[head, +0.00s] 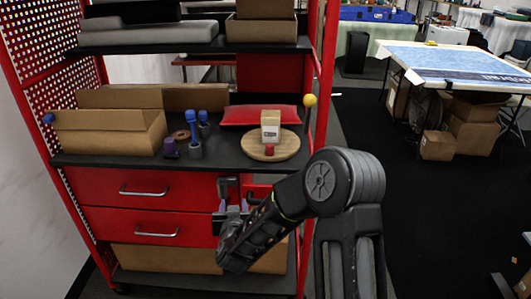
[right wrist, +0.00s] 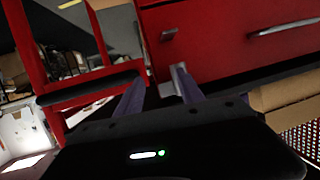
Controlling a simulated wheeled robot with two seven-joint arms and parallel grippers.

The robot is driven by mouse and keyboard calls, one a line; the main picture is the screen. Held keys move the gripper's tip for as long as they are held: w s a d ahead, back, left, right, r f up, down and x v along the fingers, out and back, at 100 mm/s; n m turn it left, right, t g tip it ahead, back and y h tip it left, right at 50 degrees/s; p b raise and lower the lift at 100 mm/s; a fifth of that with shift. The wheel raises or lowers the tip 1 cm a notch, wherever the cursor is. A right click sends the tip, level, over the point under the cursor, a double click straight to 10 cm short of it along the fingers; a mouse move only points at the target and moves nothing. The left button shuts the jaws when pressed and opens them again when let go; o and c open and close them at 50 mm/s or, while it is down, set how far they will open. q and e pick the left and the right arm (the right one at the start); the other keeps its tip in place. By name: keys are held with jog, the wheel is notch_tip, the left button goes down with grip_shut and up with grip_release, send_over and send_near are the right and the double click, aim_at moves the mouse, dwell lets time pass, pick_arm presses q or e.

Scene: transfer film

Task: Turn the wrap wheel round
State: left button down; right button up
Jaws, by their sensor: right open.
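A round wooden turntable (head: 252,148), which I take to be the wrap wheel, lies flat on the dark worktop of the red shelf unit. A pale box (head: 270,126) stands on it towards the back. A small red piece (head: 269,150) sits at its front. My right gripper (head: 231,206) is low in front of the unit, below the worktop edge and apart from the turntable. In the right wrist view its fingers (right wrist: 158,78) are spread and empty, pointing towards the red drawer fronts (right wrist: 200,40). The turntable cannot be made out there. My left gripper is not in view.
A yellow ball (head: 310,100) tops a thin stick beside the right post. Dark floor lies open right of the unit.

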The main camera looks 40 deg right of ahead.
aim_at(269, 147)
jog(key=d+r+m+h, duration=0.1)
jog(key=d+r+h, duration=0.1)
jog(key=d+r, duration=0.1)
jog(key=d+r+m+h, duration=0.1)
jog(key=d+r+h, duration=0.1)
jog(key=r, duration=0.3)
jog(key=d+r+m+h, duration=0.1)
jog(key=d+r+h, duration=0.1)
jog(key=d+r, duration=0.3)
jog(key=shift+s+d+m+g+h+b, duration=0.1)
jog(key=shift+s+m+g+h+b, duration=0.2)
jog(key=shift+s+g+b, duration=0.1)
jog(key=shift+p+x, duration=0.5)
jog(key=shift+x, duration=3.45)
jog(key=shift+c, duration=0.3)
grip_shut()
